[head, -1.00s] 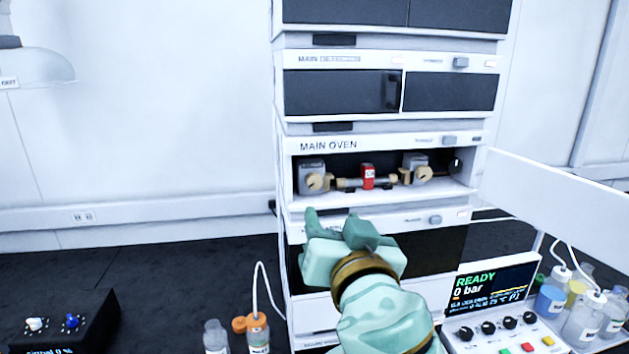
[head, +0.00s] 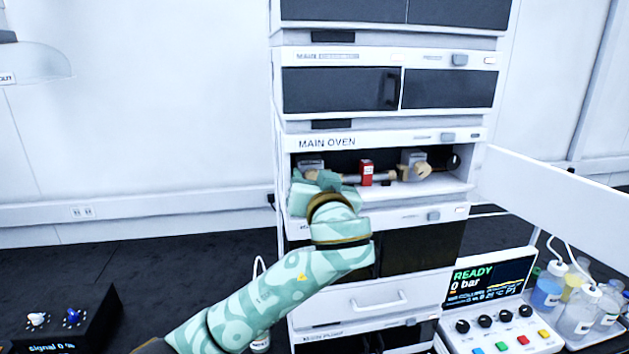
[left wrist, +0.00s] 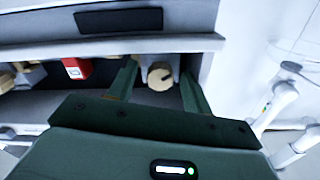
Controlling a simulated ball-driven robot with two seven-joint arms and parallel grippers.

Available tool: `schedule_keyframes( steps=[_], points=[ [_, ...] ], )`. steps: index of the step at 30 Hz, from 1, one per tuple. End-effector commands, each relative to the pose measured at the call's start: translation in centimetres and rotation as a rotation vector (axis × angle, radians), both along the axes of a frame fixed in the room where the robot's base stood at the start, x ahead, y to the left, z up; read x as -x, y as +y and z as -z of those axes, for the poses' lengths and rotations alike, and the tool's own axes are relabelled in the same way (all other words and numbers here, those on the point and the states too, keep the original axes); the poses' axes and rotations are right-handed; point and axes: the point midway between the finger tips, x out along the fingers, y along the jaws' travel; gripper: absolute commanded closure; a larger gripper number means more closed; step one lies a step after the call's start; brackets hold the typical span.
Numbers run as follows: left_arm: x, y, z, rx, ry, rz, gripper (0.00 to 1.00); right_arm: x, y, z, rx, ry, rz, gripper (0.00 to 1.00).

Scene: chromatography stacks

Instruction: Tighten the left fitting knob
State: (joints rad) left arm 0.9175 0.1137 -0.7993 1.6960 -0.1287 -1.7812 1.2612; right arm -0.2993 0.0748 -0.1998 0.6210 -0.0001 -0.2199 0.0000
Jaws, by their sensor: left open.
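The left fitting knob is a round, brass-coloured knob with a dark slot. In the left wrist view the knob (left wrist: 160,76) sits between the two fingers of my left gripper (left wrist: 160,88), with a visible gap on both sides. In the head view my left gripper (head: 313,180) is open at the left end of the oven opening and hides most of the left fitting. Nothing is held. My right gripper is not in view.
The MAIN OVEN compartment (head: 327,142) has its white door (head: 560,195) swung open to the right. A red block (head: 366,173) sits mid-compartment on the column, with the right fitting knob (head: 424,171) beyond it. A control panel (head: 490,285) stands lower right.

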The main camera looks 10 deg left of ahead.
Motion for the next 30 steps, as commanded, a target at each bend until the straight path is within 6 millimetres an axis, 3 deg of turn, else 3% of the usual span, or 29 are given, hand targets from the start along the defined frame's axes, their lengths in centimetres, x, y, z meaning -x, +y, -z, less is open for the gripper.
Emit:
schedule_keyframes(
  steps=[1,5,6,17,30],
  points=[
    [0.0,0.0,0.0,0.000,0.000,0.000,0.56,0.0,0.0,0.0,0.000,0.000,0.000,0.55],
    [0.0,0.0,0.0,0.000,0.000,0.000,0.92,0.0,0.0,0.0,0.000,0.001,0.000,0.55],
    [0.0,0.0,0.0,0.000,0.000,0.000,0.95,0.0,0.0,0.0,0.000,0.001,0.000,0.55],
    [0.1,0.0,-0.1,-0.041,0.021,0.000,0.95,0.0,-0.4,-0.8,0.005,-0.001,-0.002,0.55],
    [0.1,-0.1,-0.3,-0.342,0.149,0.001,0.95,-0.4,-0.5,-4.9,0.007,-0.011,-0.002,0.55]
  ],
)
